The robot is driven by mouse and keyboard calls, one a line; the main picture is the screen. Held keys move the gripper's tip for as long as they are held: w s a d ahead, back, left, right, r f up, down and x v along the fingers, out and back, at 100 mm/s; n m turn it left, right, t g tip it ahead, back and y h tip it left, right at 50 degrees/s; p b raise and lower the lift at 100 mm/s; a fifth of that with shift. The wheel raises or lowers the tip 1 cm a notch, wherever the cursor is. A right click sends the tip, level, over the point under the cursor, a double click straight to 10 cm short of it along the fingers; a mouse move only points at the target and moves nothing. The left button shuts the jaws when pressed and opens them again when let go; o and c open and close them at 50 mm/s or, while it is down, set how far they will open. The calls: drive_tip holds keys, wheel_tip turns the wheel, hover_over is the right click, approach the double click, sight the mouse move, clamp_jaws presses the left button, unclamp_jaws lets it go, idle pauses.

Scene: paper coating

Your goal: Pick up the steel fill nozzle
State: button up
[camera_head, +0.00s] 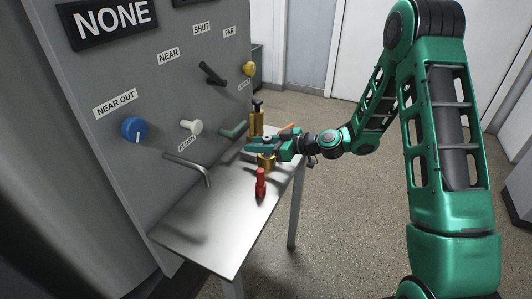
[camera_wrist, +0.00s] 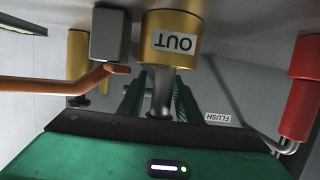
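In the wrist view, which is upside down, a steel nozzle (camera_wrist: 161,92) stands in a gold holder (camera_wrist: 200,38) labelled OUT on the table. The teal fingers of my gripper (camera_wrist: 160,100) lie on either side of the nozzle. They look parted, with a small gap at the left finger; contact at the right one is unclear. In the head view my gripper (camera_head: 262,146) is level above the gold holder (camera_head: 266,162), pointing at the panel. There the nozzle is largely hidden by the gripper.
A red bottle-like piece (camera_head: 260,184) stands nearer on the table (camera_head: 215,232). A tall gold piece with a dark top (camera_head: 256,120) stands behind my gripper. An orange lever (camera_wrist: 70,84) is close by. A bent steel pipe (camera_head: 192,168) juts from the grey panel (camera_head: 90,75).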

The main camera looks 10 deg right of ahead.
clamp_jaws()
drive_tip(key=shift+r, duration=0.1)
